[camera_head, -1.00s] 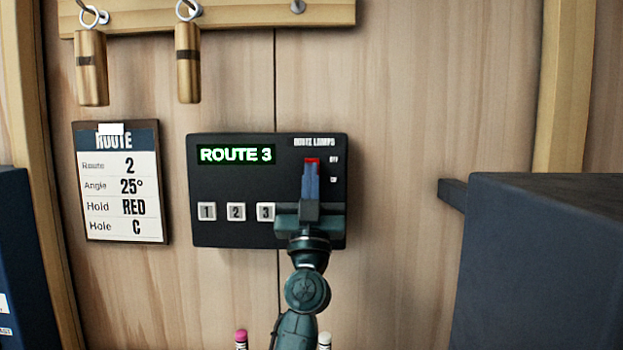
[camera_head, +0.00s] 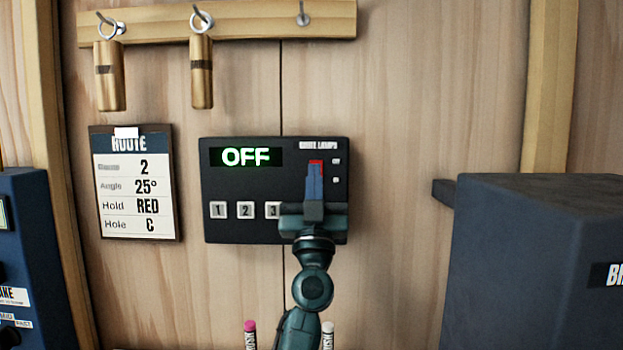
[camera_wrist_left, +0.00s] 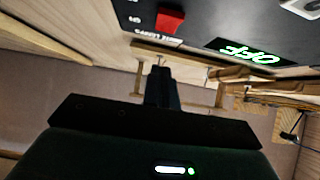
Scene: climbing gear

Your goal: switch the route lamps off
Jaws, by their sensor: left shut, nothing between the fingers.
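The dark route lamp panel (camera_head: 225,228) is fixed to the wooden wall. Its display (camera_head: 246,157) reads OFF in green. The red switch (camera_head: 316,164) sits at the panel's upper right, under the route lamps label; it also shows in the left wrist view (camera_wrist_left: 169,20). My left gripper (camera_head: 314,180) is shut and empty, in front of the panel just below the switch. Its fingers hide part of the switch area, and I cannot tell whether they touch it. In the left wrist view the fingers (camera_wrist_left: 162,88) appear together, apart from the red switch. My right gripper is not in view.
White buttons 1, 2 and 3 (camera_head: 245,210) line the panel's lower part. A route card (camera_head: 137,183) hangs left of it. Two brass cylinders (camera_head: 201,75) hang above. A dark box (camera_head: 520,260) stands at right, a blue unit (camera_head: 22,245) at left.

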